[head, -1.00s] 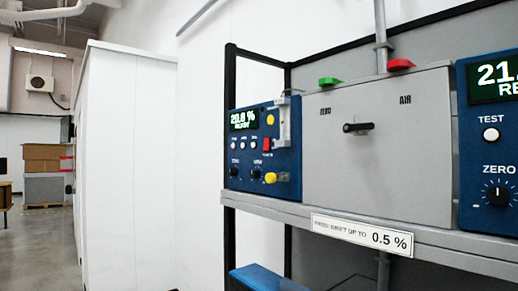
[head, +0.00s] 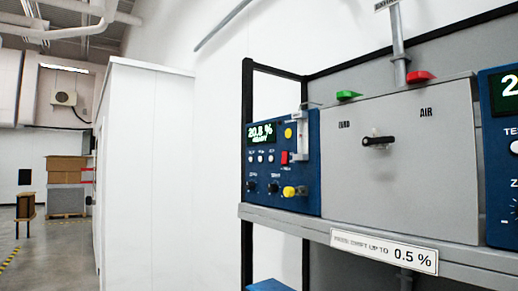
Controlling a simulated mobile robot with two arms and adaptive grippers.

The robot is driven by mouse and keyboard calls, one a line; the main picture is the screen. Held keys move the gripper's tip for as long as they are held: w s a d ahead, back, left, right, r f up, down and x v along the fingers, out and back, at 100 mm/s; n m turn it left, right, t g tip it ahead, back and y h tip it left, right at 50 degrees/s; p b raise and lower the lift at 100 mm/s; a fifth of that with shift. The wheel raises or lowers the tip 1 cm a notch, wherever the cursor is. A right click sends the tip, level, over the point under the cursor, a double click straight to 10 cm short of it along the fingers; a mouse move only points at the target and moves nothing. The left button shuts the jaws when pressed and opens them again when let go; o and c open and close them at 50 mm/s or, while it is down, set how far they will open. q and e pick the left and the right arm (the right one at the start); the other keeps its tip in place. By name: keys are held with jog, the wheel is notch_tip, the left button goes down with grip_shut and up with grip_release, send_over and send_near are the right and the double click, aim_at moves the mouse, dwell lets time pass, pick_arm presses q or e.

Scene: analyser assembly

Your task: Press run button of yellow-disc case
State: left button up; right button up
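The yellow-disc case (head: 262,180) is a blue analyser case on the left part of the shelf in the head view. Its yellow disc (head: 288,132) is at the upper right of its front, beside a dark display (head: 261,134) reading about 20.8 %. A row of small white buttons (head: 261,159) lies under the display; their labels are too small to read. A red part (head: 284,157) sits below the disc. Two black knobs (head: 273,187) and a yellow fitting (head: 290,191) are lower down. Neither of my grippers is in view.
A grey panel (head: 400,190) with a black lever (head: 378,141) stands right of the case. A second blue case (head: 500,190) is cut off at the right edge. The shelf (head: 290,221) carries a 0.5 % label (head: 383,252). A white cabinet (head: 150,170) stands left, with open floor beyond.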

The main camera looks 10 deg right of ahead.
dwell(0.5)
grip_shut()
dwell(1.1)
